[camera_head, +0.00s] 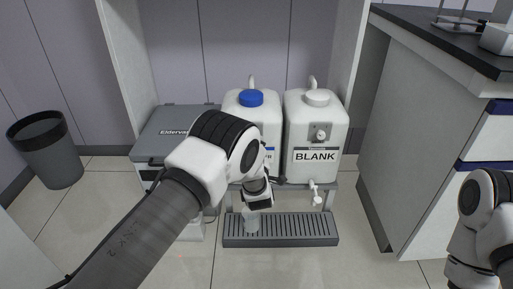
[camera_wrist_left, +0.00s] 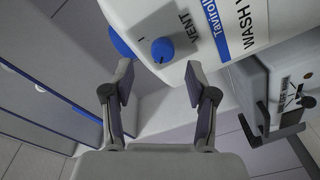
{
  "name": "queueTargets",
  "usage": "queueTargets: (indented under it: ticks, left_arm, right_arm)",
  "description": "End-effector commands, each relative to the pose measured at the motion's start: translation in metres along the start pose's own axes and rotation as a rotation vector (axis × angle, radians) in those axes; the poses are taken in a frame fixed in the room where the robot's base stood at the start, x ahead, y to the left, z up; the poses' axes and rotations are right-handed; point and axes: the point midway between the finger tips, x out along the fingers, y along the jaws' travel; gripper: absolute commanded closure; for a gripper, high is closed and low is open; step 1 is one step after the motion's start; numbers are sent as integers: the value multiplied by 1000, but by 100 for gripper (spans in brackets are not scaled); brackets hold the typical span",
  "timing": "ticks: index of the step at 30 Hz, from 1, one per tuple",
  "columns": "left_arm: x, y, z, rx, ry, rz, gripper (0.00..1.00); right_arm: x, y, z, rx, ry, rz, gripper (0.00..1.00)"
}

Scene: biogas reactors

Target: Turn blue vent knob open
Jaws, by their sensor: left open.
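The blue vent knob (camera_wrist_left: 162,50) sits on the front of the white wash container (camera_wrist_left: 143,16), beside the printed word VENT. My left gripper (camera_wrist_left: 155,78) is open, with the knob just beyond and between its fingertips in the left wrist view. Nothing is between the fingers, and no clear contact with the knob shows. In the head view, the wash container (camera_head: 270,106) with its blue cap (camera_head: 251,97) stands behind my left arm, which hides the knob and most of the label. My right gripper is out of view; only part of the right arm shows at the right edge.
A white BLANK container (camera_head: 315,120) stands close on the right, with its own white knob (camera_head: 320,135) and a tap (camera_head: 317,194). A grey Eldervac box (camera_head: 168,125) is on the left.

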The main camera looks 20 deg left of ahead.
Motion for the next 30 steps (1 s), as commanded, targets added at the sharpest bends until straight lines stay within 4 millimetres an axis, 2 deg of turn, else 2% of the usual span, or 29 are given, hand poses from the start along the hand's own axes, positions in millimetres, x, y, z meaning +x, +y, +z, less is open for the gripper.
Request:
queueTargets:
  ticks: [3, 8, 17, 20, 22, 30]
  left_arm:
    - [24, -6, 2, -4, 3, -1, 43]
    - [50, -4, 2, -1, 2, -1, 43]
    - [57, -1, 0, 2, -1, -2, 43]
    - [56, -1, 0, 2, -1, -2, 75]
    - [56, -2, 0, 1, -1, -2, 100]
    - [56, -2, 0, 7, -1, -2, 100]
  right_arm:
    - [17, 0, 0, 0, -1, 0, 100]
    - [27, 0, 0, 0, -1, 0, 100]
    - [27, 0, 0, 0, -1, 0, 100]
    - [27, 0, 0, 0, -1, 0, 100]
    - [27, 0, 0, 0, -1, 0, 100]
    - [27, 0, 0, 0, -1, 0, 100]
